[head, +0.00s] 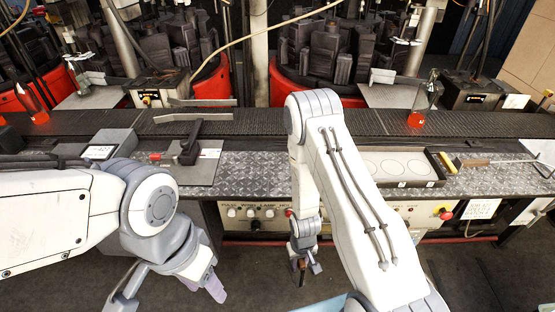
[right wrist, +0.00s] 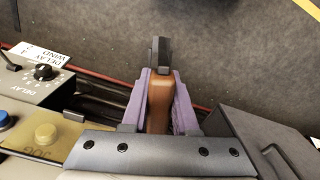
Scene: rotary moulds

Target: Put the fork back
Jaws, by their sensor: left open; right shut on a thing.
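My right gripper (head: 304,268) hangs low in front of the bench's front panel. It is shut on the fork (right wrist: 160,100), which shows as a brown wooden handle with a dark metal end between the purple fingers in the right wrist view. Any prongs are hidden or out of sight. The held piece is small and dark in the head view (head: 302,280). My left gripper (head: 168,296) is open and empty at the lower left, in front of the bench and over the floor.
The bench (head: 255,170) has a patterned metal top and a dark conveyor (head: 270,122) behind. A tray with pale circles (head: 392,168) lies right of centre, with a long-handled tool (head: 490,162) beyond it. A black lever (head: 190,145) stands left. Knobs line the front panel (head: 260,212).

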